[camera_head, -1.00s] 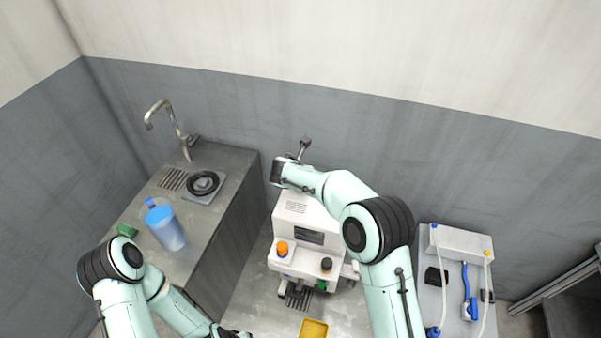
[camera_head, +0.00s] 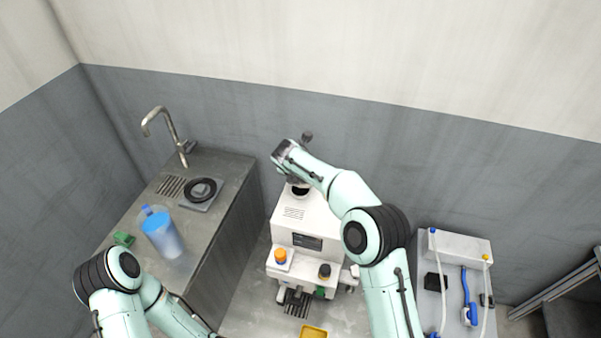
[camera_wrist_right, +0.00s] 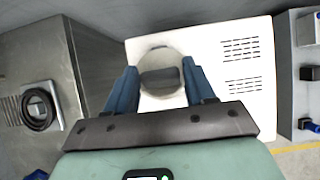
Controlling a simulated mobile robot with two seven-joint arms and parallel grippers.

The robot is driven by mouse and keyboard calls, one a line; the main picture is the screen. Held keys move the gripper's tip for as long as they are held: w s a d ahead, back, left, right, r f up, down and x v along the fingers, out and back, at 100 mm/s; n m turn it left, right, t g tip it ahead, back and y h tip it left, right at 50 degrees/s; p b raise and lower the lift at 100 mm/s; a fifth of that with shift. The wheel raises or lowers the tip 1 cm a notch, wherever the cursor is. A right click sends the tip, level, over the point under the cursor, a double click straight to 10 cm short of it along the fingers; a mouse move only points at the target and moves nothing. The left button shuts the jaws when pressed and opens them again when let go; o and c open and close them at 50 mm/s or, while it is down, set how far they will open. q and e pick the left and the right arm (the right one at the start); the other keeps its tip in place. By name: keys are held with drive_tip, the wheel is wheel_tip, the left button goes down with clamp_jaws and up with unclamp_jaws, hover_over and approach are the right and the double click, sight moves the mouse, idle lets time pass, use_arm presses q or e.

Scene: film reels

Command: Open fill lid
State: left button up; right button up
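The white machine (camera_head: 300,225) stands against the back wall. On its top is the round fill port (camera_head: 299,191), which looks dark inside a pale rim. In the right wrist view the fill port (camera_wrist_right: 160,76) is a grey circle with a dark rounded patch in it. I cannot tell whether the patch is the lid or an opening. My right gripper (camera_wrist_right: 161,86) is open, with its two blue fingers spread on either side of the circle. In the head view it is above the machine top, partly hidden by my arm. My left gripper is below the picture edge.
A counter (camera_head: 222,180) with a tap (camera_head: 168,130), a black ring (camera_head: 202,190) and a blue-topped jug (camera_head: 160,232) is at left. A dark knob (camera_head: 307,137) shows behind my right gripper. A grey stand with a blue tool (camera_head: 467,295) is at right.

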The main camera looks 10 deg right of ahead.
drive_tip(key=shift+o, duration=0.9)
drive_tip(key=shift+f, duration=0.15)
drive_tip(key=shift+r, duration=0.4)
drive_tip(key=v, duration=1.2)
drive_tip(key=shift+s+r, duration=0.3)
